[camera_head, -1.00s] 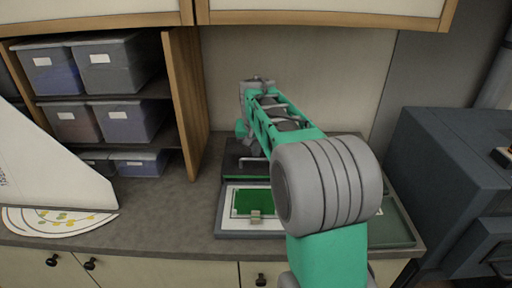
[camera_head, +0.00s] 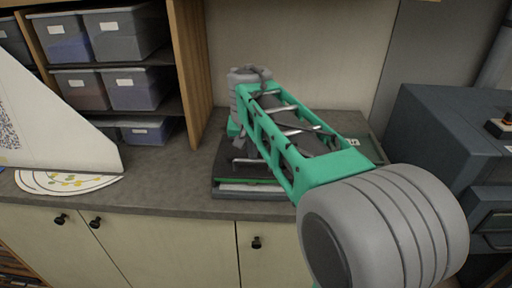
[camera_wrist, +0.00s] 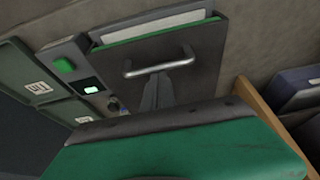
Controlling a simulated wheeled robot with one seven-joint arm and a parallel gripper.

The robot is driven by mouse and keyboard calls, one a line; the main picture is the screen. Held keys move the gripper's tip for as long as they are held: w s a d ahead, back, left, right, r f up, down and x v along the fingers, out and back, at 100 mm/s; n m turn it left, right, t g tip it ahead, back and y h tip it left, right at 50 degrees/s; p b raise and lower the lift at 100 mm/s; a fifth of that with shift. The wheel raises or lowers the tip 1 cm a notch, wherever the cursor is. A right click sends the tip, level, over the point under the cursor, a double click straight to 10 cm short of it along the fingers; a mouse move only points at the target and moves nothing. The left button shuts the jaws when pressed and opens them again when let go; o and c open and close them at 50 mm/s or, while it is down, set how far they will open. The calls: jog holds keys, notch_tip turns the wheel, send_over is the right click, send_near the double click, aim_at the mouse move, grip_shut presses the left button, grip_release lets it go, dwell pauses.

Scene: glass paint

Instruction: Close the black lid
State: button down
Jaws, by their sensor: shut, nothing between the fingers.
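The black lid (camera_head: 224,164) lies low over the work area of the flat device (camera_head: 247,195) on the counter, partly hidden by my arm. The lid also shows in the wrist view (camera_wrist: 208,62), with a metal bar handle (camera_wrist: 160,68) near its front edge. A white strip and a green strip show beyond that edge. I cannot tell whether the lid rests fully flat. My gripper (camera_wrist: 153,92) is shut and empty, with its fingers over the lid close to the handle. I cannot tell whether they touch it.
A control strip with a green button (camera_wrist: 64,65) and a small lit screen sits beside the lid. Shelves with several storage bins (camera_head: 128,37) stand at the left, near a white panel (camera_head: 50,125). A large dark machine (camera_head: 445,130) stands at the right.

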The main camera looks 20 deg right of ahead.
jog(key=shift+s+a, duration=0.2)
jog(key=shift+s, duration=0.25)
jog(key=shift+s+a, duration=0.2)
jog(key=shift+s, duration=0.35)
jog(key=shift+a+f, duration=0.1)
jog(key=shift+a, duration=0.05)
jog(key=shift+w, duration=0.2)
jog(key=w+r, duration=0.1)
jog(key=w+d+r, duration=0.1)
jog(key=w+p, duration=0.1)
jog(key=shift+w+d+r, duration=0.25)
jog(key=shift+w+r, duration=0.05)
jog(key=shift+r, duration=0.1)
jog(key=s+v, duration=0.1)
jog(key=v, duration=0.6)
jog(key=s+a+f+n, duration=0.2)
jog(key=s+f, duration=0.6)
jog(key=s+a+f+n+y, duration=0.1)
jog(key=s+a+f+n, duration=0.1)
jog(key=s+f, duration=0.6)
jog(key=shift+s+a+f+n+y+p, duration=0.35)
jog(key=shift+s+f+p, duration=0.1)
jog(key=shift+s, duration=0.2)
